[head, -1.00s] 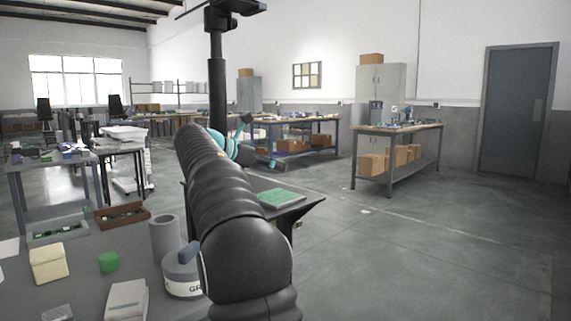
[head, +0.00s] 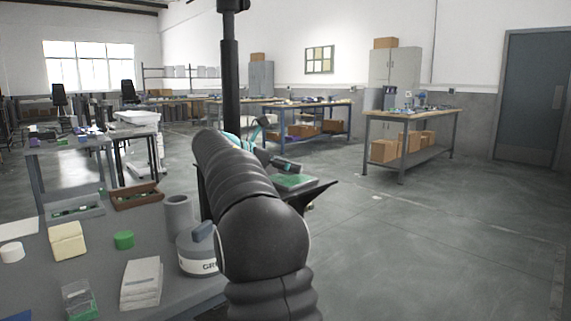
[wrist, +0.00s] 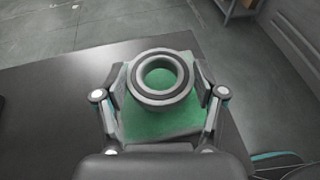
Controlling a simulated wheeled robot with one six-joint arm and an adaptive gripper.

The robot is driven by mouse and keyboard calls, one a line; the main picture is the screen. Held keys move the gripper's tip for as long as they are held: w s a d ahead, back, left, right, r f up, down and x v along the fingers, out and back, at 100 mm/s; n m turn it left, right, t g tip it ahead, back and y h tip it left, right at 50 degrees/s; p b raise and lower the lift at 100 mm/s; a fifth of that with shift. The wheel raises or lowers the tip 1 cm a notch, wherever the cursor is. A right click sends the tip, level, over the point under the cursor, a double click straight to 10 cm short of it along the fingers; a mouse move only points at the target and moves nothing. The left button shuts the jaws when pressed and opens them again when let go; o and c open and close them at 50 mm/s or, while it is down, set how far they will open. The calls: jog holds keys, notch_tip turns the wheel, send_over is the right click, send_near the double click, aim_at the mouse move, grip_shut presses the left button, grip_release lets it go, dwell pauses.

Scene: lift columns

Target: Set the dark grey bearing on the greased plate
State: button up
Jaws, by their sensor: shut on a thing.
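The bearing (wrist: 160,99) is a grey ring with a darker band, seen from above in the wrist view. My gripper (wrist: 161,79) is shut on it, with one finger at each side. The green plate (wrist: 160,126) lies below it on a dark stand, and green shows through the bearing's hole. I cannot tell whether the bearing touches the plate or is held above it. In the head view the plate (head: 293,182) is partly hidden by my arm, and the bearing cannot be made out.
The dark stand top (wrist: 60,105) is bare beside the plate. Open floor lies to the right.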

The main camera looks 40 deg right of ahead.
jog(key=shift+f, duration=0.85)
dwell(0.7)
jog(key=o, duration=1.5)
jog(key=shift+r, duration=1)
jog(key=shift+r, duration=2.45)
jog(key=shift+a, duration=0.15)
